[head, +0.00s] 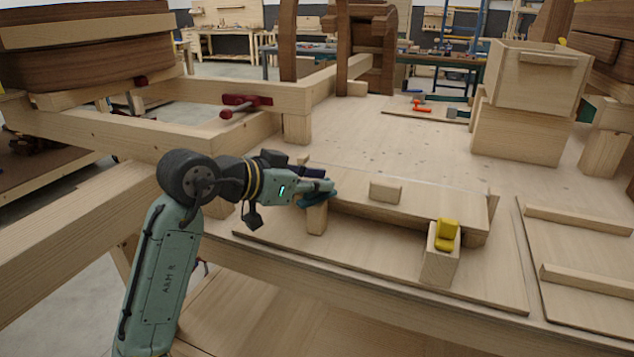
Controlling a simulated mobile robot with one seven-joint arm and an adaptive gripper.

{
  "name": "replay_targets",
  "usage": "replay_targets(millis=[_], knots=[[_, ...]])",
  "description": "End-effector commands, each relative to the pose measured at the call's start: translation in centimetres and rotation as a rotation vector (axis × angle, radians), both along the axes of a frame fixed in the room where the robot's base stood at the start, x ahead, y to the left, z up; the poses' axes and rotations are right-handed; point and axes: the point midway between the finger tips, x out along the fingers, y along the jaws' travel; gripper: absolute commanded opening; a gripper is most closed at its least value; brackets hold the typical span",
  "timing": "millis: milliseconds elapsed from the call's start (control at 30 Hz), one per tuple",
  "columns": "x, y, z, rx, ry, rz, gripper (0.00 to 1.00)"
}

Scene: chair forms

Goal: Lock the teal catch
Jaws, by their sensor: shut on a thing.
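The teal catch (313,200) sits on top of a short wooden post at the left end of a wooden board (420,204). Only part of it shows, because my gripper (322,187) covers the rest. My gripper reaches in from the left and is shut on the teal catch. The catch's exact angle is hard to tell from here. A yellow catch (447,236) stands on a second wooden post at the board's front right.
The board has a small wooden block (385,190) on top and lies on a thin base panel. A panel with two rails (590,280) lies to the right. Wooden boxes (520,130) stand behind. Red clamps (245,102) sit on the frame at back left. The bench behind the board is mostly clear.

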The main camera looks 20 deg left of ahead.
Motion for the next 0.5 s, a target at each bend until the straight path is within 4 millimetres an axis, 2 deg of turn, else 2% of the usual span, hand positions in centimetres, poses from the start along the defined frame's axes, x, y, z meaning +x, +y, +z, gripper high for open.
replay_targets(millis=[500], knots=[[-0.14,-0.33,-0.10,-0.001,0.005,-0.005,0.00]])
